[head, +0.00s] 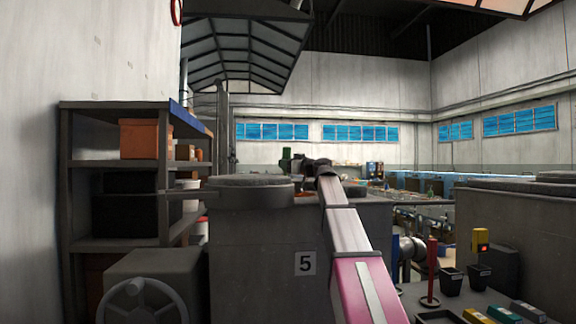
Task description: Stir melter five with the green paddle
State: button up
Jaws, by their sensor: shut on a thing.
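Melter five (250,235) is a large grey block-like vessel in the middle of the head view, with a round rim on top and a white plate marked 5 on its front. My arm reaches up from the lower right. My gripper (305,168) is dark and small, just above and behind the right part of the melter's top. It is shut on a dark green piece (287,154), which I take for the green paddle. The paddle's lower part is hidden or too small to make out. I cannot tell whether it is inside the melter.
A dark shelf (165,205) with an orange box (139,138) stands close on the left. A handwheel (142,303) is in front. Another large grey block (520,215) stands right.

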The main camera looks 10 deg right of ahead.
jog(key=shift+s, duration=0.15)
jog(key=s, duration=0.1)
jog(key=s+d, duration=0.1)
jog(key=s, duration=0.1)
jog(key=shift+s+d, duration=0.1)
jog(key=shift+s, duration=0.2)
jog(key=d, duration=0.4)
jog(key=shift+d, duration=0.1)
dwell(0.3)
